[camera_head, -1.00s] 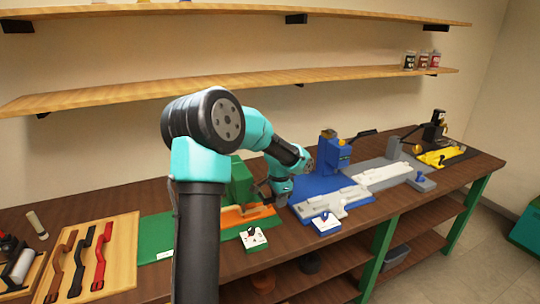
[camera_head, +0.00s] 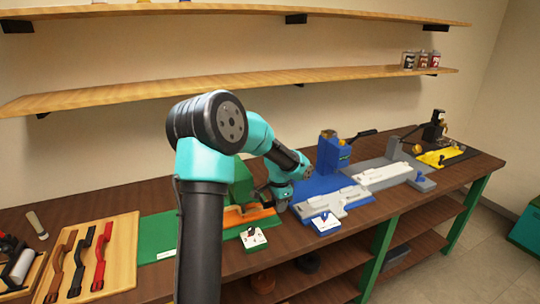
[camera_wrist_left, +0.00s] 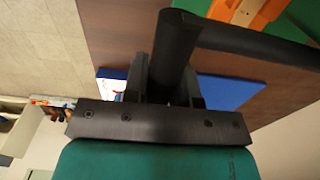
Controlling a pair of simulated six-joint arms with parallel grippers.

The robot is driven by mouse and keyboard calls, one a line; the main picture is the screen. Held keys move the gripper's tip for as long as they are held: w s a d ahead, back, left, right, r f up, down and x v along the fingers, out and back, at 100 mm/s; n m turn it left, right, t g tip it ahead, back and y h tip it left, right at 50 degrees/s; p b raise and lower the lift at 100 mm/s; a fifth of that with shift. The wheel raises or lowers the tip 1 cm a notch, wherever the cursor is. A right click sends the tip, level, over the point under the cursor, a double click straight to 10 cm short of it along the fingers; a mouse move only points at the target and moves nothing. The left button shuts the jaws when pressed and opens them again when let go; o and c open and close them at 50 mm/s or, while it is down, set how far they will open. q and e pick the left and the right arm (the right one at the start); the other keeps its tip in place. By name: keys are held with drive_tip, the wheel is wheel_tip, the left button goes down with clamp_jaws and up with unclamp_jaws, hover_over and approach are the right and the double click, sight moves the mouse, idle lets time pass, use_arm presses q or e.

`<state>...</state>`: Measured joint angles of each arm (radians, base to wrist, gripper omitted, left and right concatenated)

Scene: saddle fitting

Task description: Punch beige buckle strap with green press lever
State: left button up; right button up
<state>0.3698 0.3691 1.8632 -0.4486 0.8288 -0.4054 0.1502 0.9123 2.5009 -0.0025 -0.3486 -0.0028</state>
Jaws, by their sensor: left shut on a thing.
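The green press (camera_head: 241,185) stands on a green mat (camera_head: 160,229) at the middle of the bench, with an orange fixture (camera_head: 250,216) at its foot. My left gripper (camera_wrist_left: 165,75) is shut on the dark press lever (camera_wrist_left: 178,40), whose grip passes between both fingers in the left wrist view. In the head view the gripper is beside the press, low over the right end of the orange fixture, and its fingertips are hard to make out. A pale piece lies on the orange fixture (camera_wrist_left: 232,10) in the wrist view; I cannot tell whether it is the beige strap.
A blue press (camera_head: 332,153) on a blue mat stands just right of my gripper. Grey and yellow stations are farther right. A white card (camera_head: 253,238) sits at the bench front.

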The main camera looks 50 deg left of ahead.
use_arm(q)
drive_tip(key=shift+s+d, duration=0.1)
drive_tip(key=shift+d, duration=0.05)
idle(0.3)
drive_tip(key=shift+o, duration=0.3)
drive_tip(key=shift+r, duration=1.45)
drive_tip(key=shift+o, duration=0.2)
drive_tip(key=shift+a+r, duration=0.2)
drive_tip(key=shift+r, duration=0.35)
drive_tip(key=shift+a+r, duration=0.15)
drive_tip(key=shift+r, duration=0.55)
drive_tip(key=shift+w+a+r, duration=0.15)
drive_tip(key=shift+r, duration=0.35)
drive_tip(key=shift+w+a+r, duration=0.1)
drive_tip(key=shift+r, duration=0.35)
drive_tip(key=shift+c, duration=0.3)
drive_tip(key=shift+r, duration=0.1)
